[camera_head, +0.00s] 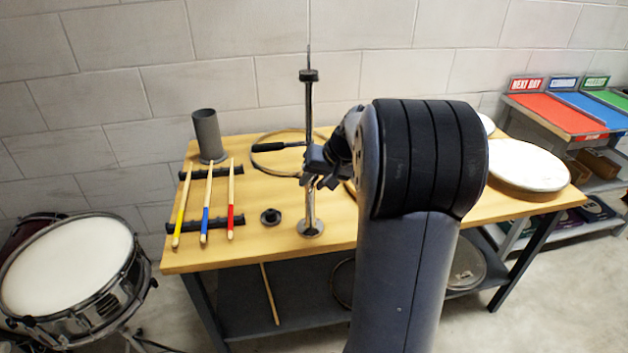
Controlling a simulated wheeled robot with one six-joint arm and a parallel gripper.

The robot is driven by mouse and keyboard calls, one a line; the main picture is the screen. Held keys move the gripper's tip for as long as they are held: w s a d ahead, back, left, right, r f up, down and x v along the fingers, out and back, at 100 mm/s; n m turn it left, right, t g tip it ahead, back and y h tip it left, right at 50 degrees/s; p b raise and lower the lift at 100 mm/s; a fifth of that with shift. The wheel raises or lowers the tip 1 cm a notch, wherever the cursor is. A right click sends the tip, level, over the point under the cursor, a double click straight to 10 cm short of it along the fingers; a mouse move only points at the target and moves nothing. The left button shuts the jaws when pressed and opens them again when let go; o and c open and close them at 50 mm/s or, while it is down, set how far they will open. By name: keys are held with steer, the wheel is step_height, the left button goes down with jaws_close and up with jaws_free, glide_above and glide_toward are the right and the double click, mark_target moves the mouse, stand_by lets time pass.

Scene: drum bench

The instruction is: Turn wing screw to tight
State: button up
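A metal stand (309,110) rises upright from a round base (311,229) on the wooden bench. It has a black collar (309,75) near its top and a thin rod above that. My gripper (314,172) is at the stand's middle height, right at or in front of the post. I cannot tell whether its fingers touch anything or how far apart they are. I cannot make out the wing screw; my gripper covers that part of the stand. A short black bar (270,147) shows left of the gripper.
My arm blocks the bench's middle right. Three drumsticks (206,200) lie on a black rack; a grey cylinder (208,136) stands behind. A small black round part (270,216) lies left of the stand's base. A drum head (528,166) lies at right; a drum (65,270) stands left.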

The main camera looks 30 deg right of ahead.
steer(key=shift+f, duration=0.1)
steer(key=shift+c, duration=0.3)
jaws_close()
